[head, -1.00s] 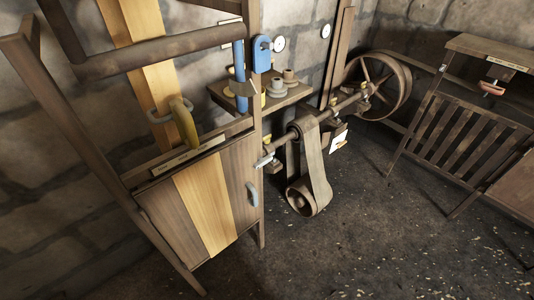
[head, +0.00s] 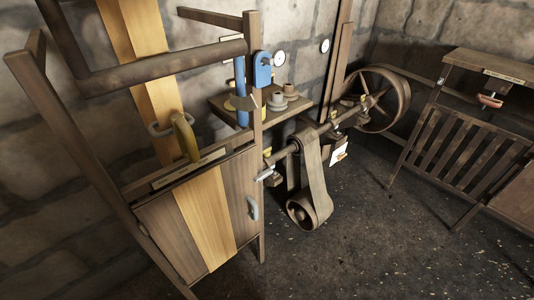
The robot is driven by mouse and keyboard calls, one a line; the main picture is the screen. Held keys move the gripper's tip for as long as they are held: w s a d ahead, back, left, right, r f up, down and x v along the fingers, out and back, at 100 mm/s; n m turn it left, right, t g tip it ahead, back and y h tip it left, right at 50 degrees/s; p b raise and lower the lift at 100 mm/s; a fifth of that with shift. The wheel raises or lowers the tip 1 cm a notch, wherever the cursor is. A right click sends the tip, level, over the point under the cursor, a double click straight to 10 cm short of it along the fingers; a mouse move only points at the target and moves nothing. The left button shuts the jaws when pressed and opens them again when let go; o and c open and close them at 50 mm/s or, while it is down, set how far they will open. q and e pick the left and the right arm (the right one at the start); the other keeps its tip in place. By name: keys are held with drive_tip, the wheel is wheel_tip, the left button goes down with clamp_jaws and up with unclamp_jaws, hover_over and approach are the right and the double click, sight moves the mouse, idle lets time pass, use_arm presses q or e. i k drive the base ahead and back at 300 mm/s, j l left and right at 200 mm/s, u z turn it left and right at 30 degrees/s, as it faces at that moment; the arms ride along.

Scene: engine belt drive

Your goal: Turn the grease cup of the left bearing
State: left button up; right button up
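The belt drive stands against the wall beyond a wooden cabinet in the head view. Its shaft (head: 330,124) runs from the cabinet's post to a large spoked wheel (head: 386,97) at the back. A flat brown belt (head: 316,178) hangs from the shaft around a low pulley. A small yellow part (head: 267,152), possibly the left bearing's grease cup, shows by the shaft's near end, partly hidden by the post. Another small yellow part (head: 363,98) sits by the spoked wheel. Neither gripper is in view.
The wooden cabinet (head: 238,185) with a grey handle (head: 253,208) stands in front at left. A shelf (head: 222,104) holds several cups and tools. A slatted rack (head: 450,145) stands at right. The stone floor (head: 370,240) between is clear.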

sight(266, 152)
drive_tip(key=u, duration=0.2)
drive_tip(key=i+l+u, duration=0.45)
drive_tip(key=l+u, duration=0.2)
drive_tip(key=l, duration=0.2)
drive_tip(key=i+l+u, duration=0.1)
drive_tip(key=l+u, duration=0.15)
drive_tip(key=i+l+u, duration=0.2)
drive_tip(key=l, duration=0.3)
drive_tip(key=k+j, duration=0.05)
drive_tip(key=k, duration=0.05)
